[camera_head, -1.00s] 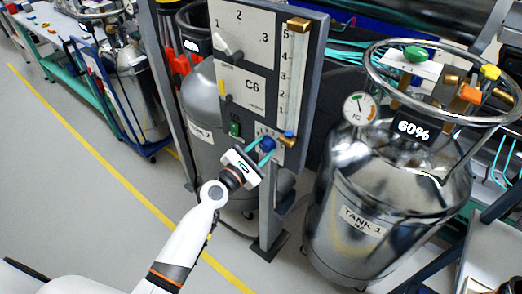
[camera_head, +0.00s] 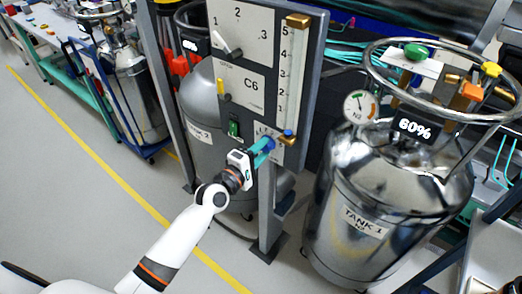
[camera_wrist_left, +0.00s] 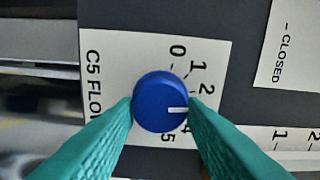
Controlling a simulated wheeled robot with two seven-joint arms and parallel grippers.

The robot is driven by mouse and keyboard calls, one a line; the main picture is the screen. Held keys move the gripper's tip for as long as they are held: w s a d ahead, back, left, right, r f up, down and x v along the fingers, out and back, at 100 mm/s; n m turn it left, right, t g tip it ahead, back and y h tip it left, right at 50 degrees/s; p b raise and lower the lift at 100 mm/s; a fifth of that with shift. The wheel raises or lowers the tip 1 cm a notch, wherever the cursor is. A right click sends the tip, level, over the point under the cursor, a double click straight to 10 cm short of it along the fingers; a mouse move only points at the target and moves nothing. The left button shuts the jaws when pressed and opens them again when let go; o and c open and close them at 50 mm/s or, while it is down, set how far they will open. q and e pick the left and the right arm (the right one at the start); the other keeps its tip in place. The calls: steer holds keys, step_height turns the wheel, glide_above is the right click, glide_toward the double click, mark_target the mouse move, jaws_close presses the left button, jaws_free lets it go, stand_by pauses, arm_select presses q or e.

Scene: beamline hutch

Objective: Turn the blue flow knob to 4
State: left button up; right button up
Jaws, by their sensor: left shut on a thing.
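The blue flow knob (camera_wrist_left: 158,100) sits on the white C5 FLOW label plate (camera_wrist_left: 107,62) in the left wrist view. Its white mark points right, between the 2 and the 4; the 3 is hidden behind a finger. The 0, 1 and 2 show clearly, the 4 and 5 only partly. My left gripper (camera_wrist_left: 160,108) is shut on the knob, with one teal finger on each side. In the head view the left gripper (camera_head: 265,147) is at the panel's lower part and mostly covers the knob (camera_head: 269,144). My right gripper is not in view.
The grey panel (camera_head: 258,112) also carries a grey selector knob (camera_head: 230,47), a green switch (camera_head: 234,128) and a scaled tube with brass fittings (camera_head: 288,135). Tank 1 (camera_head: 350,190) stands right of the panel, another tank (camera_head: 203,105) behind it. The floor at left is clear.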

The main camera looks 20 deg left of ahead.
arm_select(q)
steer(key=m, duration=0.4)
steer(key=shift+f+m, duration=0.1)
steer(key=shift+m, duration=0.2)
steer(key=shift+f+m+p, duration=0.15)
steer(key=shift+m+p, duration=0.4)
steer(key=shift+m, duration=2.05)
steer(key=o, duration=1)
steer(key=b+v, duration=0.1)
steer(key=v, duration=1.1)
steer(key=shift+b, duration=0.35)
